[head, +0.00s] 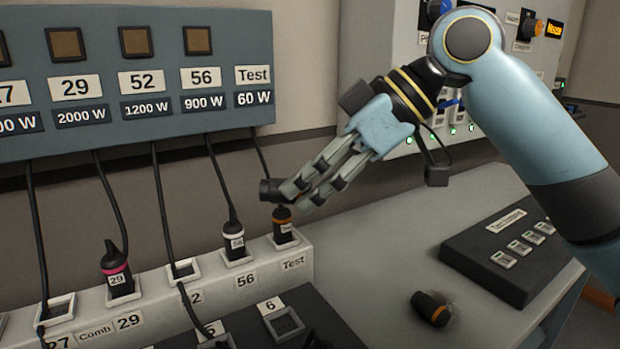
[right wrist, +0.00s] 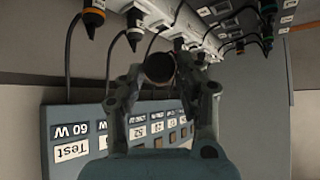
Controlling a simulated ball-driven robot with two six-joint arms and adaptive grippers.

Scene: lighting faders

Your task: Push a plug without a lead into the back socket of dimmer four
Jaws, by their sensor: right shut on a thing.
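My right gripper (head: 306,183) is shut on a dark, short cylindrical plug (head: 270,190), held above the Test holder at the end of the grey plug rail. In the right wrist view the plug (right wrist: 159,68) sits between the fingers of the right gripper (right wrist: 163,78), and no lead is clearly seen on it. A second dark plug with an orange band (head: 432,307) lies on the table, with no lead visible. A black unit with sockets marked 5 and 6 (head: 285,322) is at the bottom edge. I cannot make out a socket marked four. My left gripper is out of view.
The grey plug rail (head: 185,296) holds upright plugs marked 29 (head: 117,270), 56 (head: 236,243) and Test (head: 282,225). Leads hang from the lamp panel (head: 190,130) above. A black key box (head: 510,245) stands right. The table between (head: 385,260) is mostly clear.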

